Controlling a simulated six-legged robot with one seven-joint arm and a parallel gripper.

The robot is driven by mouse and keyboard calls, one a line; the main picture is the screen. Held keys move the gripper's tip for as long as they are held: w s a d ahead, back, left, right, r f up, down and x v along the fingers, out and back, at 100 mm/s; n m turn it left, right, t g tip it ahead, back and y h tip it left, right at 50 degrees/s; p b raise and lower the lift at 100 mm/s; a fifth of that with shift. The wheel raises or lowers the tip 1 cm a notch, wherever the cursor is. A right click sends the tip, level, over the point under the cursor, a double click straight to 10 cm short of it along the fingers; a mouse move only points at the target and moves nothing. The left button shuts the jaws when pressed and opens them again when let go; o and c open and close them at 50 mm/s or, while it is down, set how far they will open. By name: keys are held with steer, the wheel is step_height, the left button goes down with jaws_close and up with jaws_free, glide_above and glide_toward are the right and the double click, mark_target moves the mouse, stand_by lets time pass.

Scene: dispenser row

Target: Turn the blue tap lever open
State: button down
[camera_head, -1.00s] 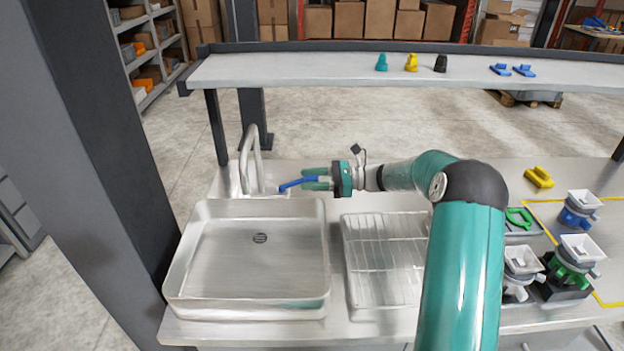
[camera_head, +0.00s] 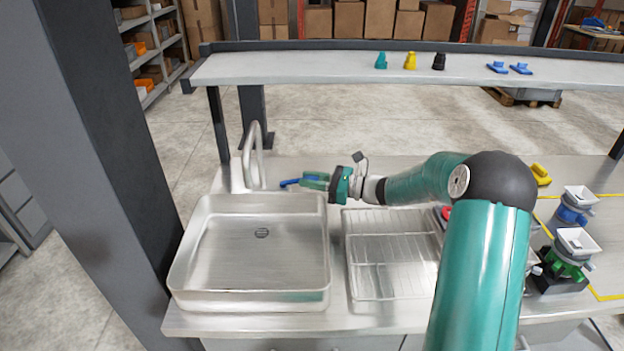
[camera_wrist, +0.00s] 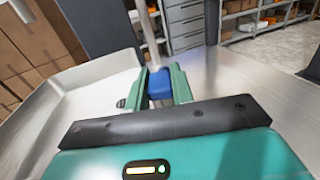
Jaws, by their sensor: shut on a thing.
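The blue tap lever (camera_head: 289,183) sits beside the base of the steel tap (camera_head: 254,160), behind the sink. My gripper (camera_head: 314,181) reaches in from the right with its green fingers around the lever's end. In the wrist view the blue lever (camera_wrist: 160,86) lies between the two fingers of my gripper (camera_wrist: 163,84), and the tap's pipe rises just beyond it. The gripper is shut on the lever. The lever's gripped end is partly hidden by the fingers.
The steel sink (camera_head: 248,297) is in front of the tap. A wire drying rack (camera_head: 392,290) lies right of it, under my arm. A raised shelf (camera_head: 330,68) runs behind. Dispensers with white hoppers (camera_head: 577,240) stand at the right.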

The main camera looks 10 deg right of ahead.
steer(key=shift+s+a+r+m+t+h, duration=0.1)
steer(key=shift+s+a+m+t+h, duration=0.15)
steer(key=shift+m+t, duration=0.15)
steer(key=shift+s+a+m+t+h, duration=0.15)
steer(key=shift+m+t+h, duration=0.15)
steer(key=shift+t, duration=0.2)
steer(key=shift+d, duration=0.1)
steer(key=c, duration=1.2)
jaws_free()
steer(key=shift+d, duration=0.1)
steer(key=v, duration=1.3)
steer(key=shift+s+d, duration=0.2)
steer(key=shift+d, duration=0.1)
